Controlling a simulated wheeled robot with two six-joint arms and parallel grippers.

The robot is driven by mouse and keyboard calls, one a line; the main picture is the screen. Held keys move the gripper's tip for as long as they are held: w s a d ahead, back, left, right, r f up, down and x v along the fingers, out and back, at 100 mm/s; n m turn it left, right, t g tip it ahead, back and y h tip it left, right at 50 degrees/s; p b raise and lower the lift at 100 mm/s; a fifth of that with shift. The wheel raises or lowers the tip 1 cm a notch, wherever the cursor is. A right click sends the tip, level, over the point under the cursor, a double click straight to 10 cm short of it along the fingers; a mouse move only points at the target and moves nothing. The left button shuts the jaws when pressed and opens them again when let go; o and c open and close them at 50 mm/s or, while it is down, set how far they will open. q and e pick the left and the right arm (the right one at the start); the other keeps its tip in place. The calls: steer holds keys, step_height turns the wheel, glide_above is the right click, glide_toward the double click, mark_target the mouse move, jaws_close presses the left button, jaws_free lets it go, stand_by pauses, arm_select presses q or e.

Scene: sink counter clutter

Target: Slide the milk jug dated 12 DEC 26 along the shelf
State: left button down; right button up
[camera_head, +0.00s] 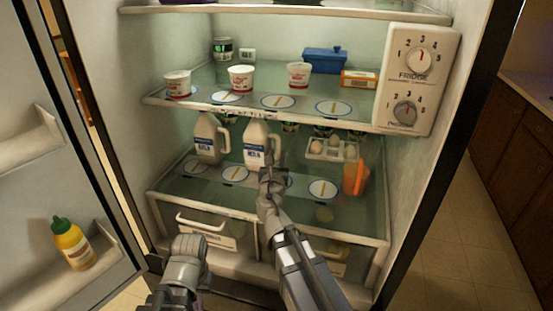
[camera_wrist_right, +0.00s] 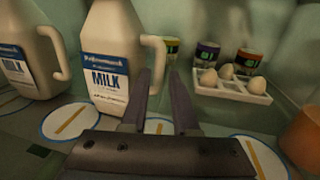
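Two white milk jugs with blue-and-white labels stand upright on the lower shelf (camera_head: 208,190). The left jug (camera_head: 207,138) also shows at the left edge of the right wrist view (camera_wrist_right: 28,50). The middle jug (camera_head: 256,146) stands close beside my right gripper (camera_head: 268,165), and its MILK label shows in the right wrist view (camera_wrist_right: 107,78). The dates are too small to read. My right gripper's fingers (camera_wrist_right: 160,105) are apart with nothing between them, just right of the middle jug's body, below its handle. My left gripper (camera_head: 190,248) is low in front of the drawers; its fingers cannot be made out.
Round markers (camera_head: 322,189) lie along the shelf front. An egg tray (camera_head: 326,150) and an orange container (camera_head: 355,178) stand right of the jugs, with small jars (camera_wrist_right: 208,52) behind. The upper shelf (camera_head: 200,100) holds cups. The open door (camera_head: 50,180) is at left.

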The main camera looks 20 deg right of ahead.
mark_target(278, 146)
steer(key=x, duration=0.6)
steer(key=shift+w+d, duration=0.15)
steer(key=shift+w, duration=0.25)
steer(key=shift+c, duration=0.3)
jaws_close()
stand_by(0.7)
